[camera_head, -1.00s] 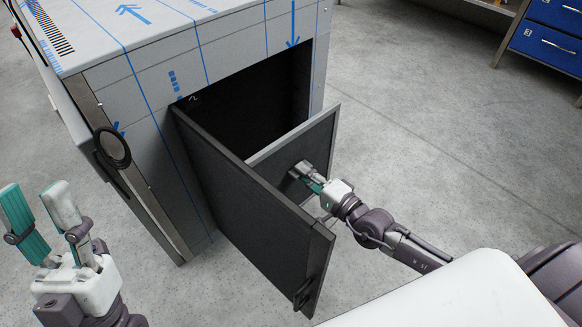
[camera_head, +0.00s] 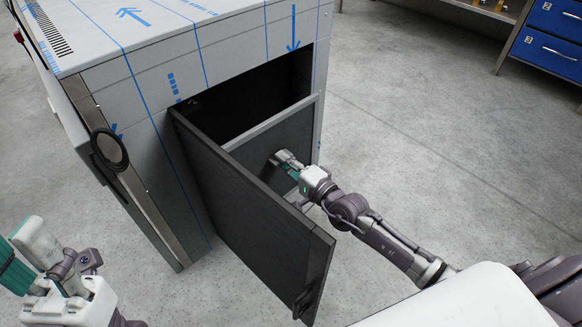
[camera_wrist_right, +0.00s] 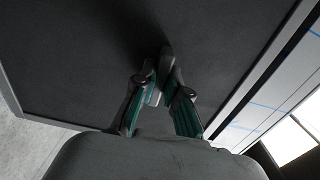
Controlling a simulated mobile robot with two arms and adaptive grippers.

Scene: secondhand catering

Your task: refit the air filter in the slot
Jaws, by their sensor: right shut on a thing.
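The air filter (camera_head: 299,135) is a flat dark panel with a light grey frame. It stands upright at the opening (camera_head: 262,88) in the machine's side. The open flap hides its left end and lower part. My right gripper (camera_head: 280,158) is shut on a grip on the filter's outer face; in the right wrist view, the fingers (camera_wrist_right: 162,84) close together against the dark filter face (camera_wrist_right: 85,65). My left gripper (camera_head: 27,252) is open and empty at lower left.
The dark flap door (camera_head: 250,215) stands open towards me, left of my right arm, with a latch (camera_head: 303,303) at its lower corner. Blue drawers (camera_head: 549,45) stand far right. The floor on the right is clear.

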